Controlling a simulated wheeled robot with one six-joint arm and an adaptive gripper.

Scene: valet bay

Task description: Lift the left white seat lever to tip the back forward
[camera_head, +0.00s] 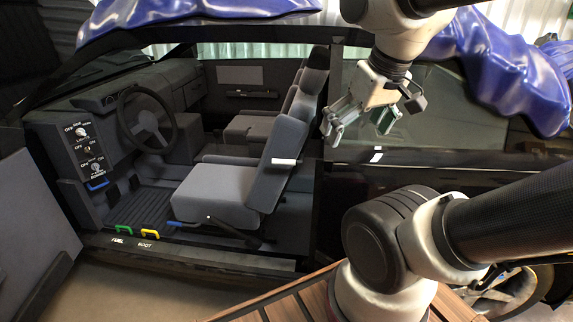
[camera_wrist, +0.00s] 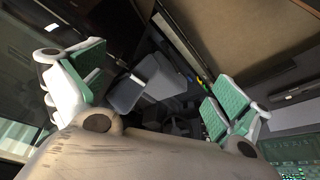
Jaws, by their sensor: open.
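In the head view the grey front seat (camera_head: 222,187) stands in the open car with its back (camera_head: 283,150) upright. A white lever (camera_head: 285,162) sticks out sideways from the near side of the seat back. It is the only white lever I can make out on this seat. My gripper (camera_head: 360,125) is open and empty, up and to the right of the lever, clear of the seat. In the wrist view my gripper's green-padded fingers (camera_wrist: 155,92) are spread wide, with the seat (camera_wrist: 160,78) between and beyond them.
A blue lever (camera_head: 187,223) sits at the seat's base. Green (camera_head: 124,229) and yellow (camera_head: 150,233) handles stand on the sill. The steering wheel (camera_head: 148,120) is at the left. The dark door pillar (camera_head: 322,215) stands right of the seat. Blue covers (camera_head: 500,70) drape the roof.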

